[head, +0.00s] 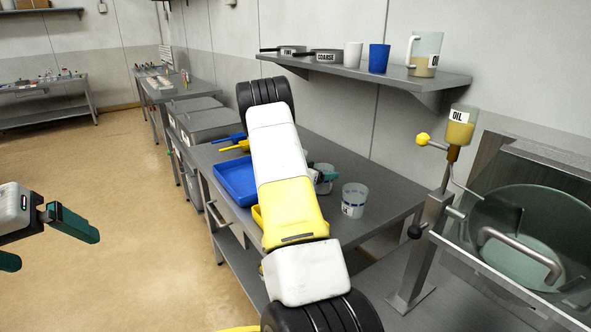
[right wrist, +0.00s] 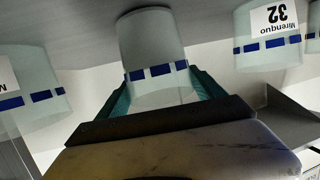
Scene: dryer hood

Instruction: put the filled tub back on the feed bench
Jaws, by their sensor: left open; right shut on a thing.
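My right gripper (right wrist: 160,88) is shut on a clear tub (right wrist: 152,45) with a blue band. Grey contents show inside the tub in the right wrist view, where things appear upside down. In the head view the held tub (head: 325,186) is partly hidden behind my right arm, over the grey bench (head: 385,190). Its base is at or very near the bench top; I cannot tell whether it touches. My left gripper (head: 55,250) is open and empty over the floor, at the left edge of the head view.
A similar labelled tub (head: 354,202) stands just right of the held one. Tubs flank it in the wrist view, including one labelled Mirenquo 32 (right wrist: 268,40). A blue tray (head: 237,182) lies left of my arm. The shelf (head: 400,76) overhangs behind. The oil stand (head: 425,240) and hood are at right.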

